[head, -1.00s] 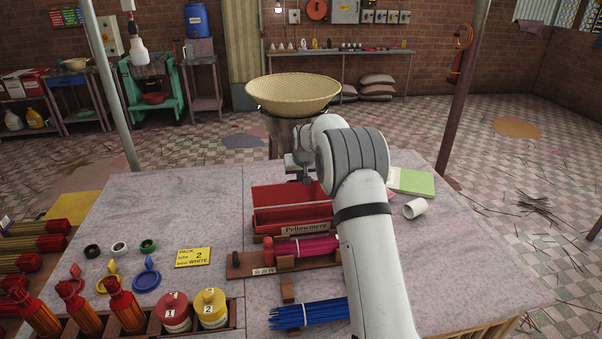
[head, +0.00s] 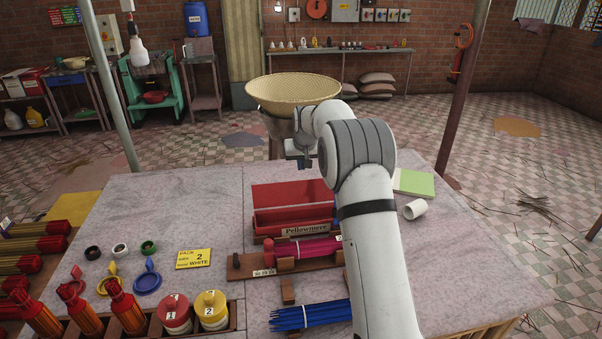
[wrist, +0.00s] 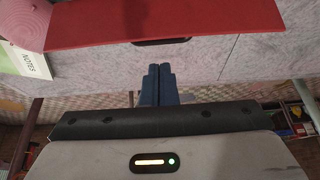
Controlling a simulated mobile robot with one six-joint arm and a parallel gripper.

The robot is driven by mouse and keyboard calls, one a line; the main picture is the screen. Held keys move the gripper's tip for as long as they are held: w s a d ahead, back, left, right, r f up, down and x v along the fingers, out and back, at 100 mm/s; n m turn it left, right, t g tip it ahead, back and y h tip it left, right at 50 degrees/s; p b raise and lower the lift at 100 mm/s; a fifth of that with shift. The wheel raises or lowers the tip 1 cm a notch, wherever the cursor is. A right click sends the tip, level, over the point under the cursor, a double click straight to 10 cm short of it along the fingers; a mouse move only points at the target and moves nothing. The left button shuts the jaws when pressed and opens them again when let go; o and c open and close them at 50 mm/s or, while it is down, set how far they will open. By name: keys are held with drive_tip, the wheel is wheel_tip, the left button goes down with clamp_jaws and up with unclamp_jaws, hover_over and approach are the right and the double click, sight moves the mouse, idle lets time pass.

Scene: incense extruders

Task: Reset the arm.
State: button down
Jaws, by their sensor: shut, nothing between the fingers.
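My gripper (head: 305,162) hangs above the table (head: 180,210), over the back of the red box labelled Pellowmere (head: 285,215). In the wrist view its two blue fingers (wrist: 158,85) are together with nothing between them. The red box also shows at the top of the wrist view (wrist: 160,25). My arm hides part of the table to the right of the box.
In front of the box, a wooden stand (head: 250,265) holds a magenta bundle (head: 308,247). Blue sticks (head: 308,316) lie nearer. A woven basket (head: 292,92) stands behind the table. The table's left middle is mostly clear.

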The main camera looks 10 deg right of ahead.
drive_tip(key=s+r+b, duration=0.1)
drive_tip(key=s+r, duration=1.1)
drive_tip(key=s, duration=0.1)
drive_tip(key=s+f+g, duration=0.1)
drive_tip(key=s+f, duration=0.2)
drive_tip(key=s, duration=1.5)
drive_tip(key=s+f, duration=0.3)
drive_tip(key=s, duration=1.6)
drive_tip(key=shift+s+f+g, duration=0.15)
drive_tip(key=shift+f+g, duration=0.1)
drive_tip(key=shift+g, duration=0.15)
